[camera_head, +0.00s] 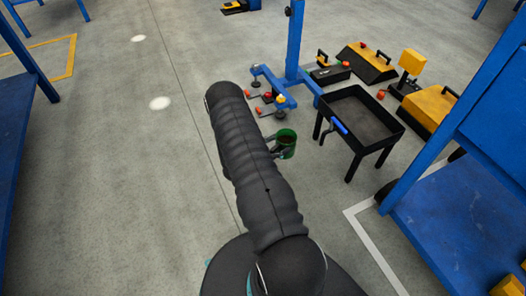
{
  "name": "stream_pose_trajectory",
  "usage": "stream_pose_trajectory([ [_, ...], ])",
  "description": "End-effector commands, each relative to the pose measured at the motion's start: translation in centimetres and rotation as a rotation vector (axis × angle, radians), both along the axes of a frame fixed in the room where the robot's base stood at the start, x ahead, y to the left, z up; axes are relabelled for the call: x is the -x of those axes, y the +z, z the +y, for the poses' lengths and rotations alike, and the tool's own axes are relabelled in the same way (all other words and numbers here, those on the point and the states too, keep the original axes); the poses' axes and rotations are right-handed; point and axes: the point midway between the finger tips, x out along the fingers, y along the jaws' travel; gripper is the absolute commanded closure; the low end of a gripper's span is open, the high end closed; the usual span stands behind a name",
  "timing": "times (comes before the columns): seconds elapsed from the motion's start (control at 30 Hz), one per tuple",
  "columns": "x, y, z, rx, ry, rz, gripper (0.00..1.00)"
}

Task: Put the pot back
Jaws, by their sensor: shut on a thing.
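The pot (287,148) is a small green cup-like container with a dark inside. It shows in the head view just right of my dark arm, near the middle of the picture. My gripper (279,148) is shut on the pot at its left side. My own arm hides part of the gripper. The pot is held up, its opening facing the camera, apart from the black table to its right.
A black tray-topped table (362,118) with a blue-handled tool on its rim stands to the right. Behind it are a blue post stand (292,55) and yellow-black machines (428,108). Blue racks flank both sides.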

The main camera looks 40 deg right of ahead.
Motion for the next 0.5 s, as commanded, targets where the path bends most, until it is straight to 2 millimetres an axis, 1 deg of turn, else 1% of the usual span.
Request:
stream_pose_trajectory([
  [0.03, -0.9, -0.6, 0.2, 0.002, 0.003, -0.003, 0.89],
  [0.3, -5.7, -3.5, 1.1, 0.002, 0.004, -0.004, 0.89],
  [0.5, -8.8, -5.4, 1.7, 0.003, 0.004, -0.003, 0.89],
])
